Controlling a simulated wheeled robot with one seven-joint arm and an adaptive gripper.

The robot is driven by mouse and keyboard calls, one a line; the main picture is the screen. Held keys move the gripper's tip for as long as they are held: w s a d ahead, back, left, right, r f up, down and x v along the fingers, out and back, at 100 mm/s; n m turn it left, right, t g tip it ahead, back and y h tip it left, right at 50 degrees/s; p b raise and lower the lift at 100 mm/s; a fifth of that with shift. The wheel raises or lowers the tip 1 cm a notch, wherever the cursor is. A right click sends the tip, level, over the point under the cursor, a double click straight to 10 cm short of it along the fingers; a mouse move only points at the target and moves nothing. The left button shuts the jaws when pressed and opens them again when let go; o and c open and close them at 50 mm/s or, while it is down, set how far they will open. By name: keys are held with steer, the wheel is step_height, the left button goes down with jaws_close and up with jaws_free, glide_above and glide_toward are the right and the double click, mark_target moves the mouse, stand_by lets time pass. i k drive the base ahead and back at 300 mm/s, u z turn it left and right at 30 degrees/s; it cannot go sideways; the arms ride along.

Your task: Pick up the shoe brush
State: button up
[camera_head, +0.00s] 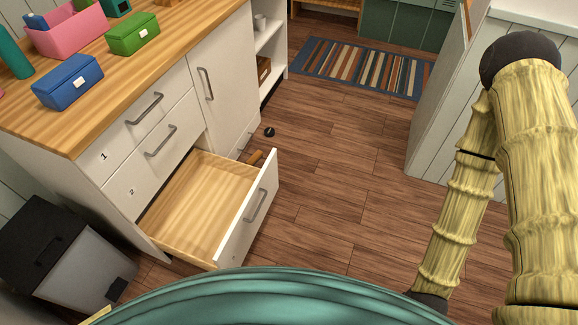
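I cannot clearly make out a shoe brush. A small brown, wood-coloured object (256,157) shows just past the far corner of the open drawer (195,190); the drawer front partly hides it, and I cannot tell if it is the brush. The open drawer is the lowest of the white cabinet, and the visible part of its floor is bare. My arm comes down on the right side, and its end is cut off behind my teal body, so my gripper is not in view.
A wooden counter (185,35) carries a blue box (68,82), a green box (133,34) and a pink caddy (65,35). A grey bin (80,270) stands at lower left. A small black round object (269,131) lies on the floor. The middle floor is clear, before a striped rug (360,68).

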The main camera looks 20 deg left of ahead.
mark_target(254, 159)
steer(key=z, duration=0.5)
steer(key=i, duration=1.75)
steer(key=u, duration=1.6)
steer(key=i, duration=0.85)
steer(key=u, duration=0.95)
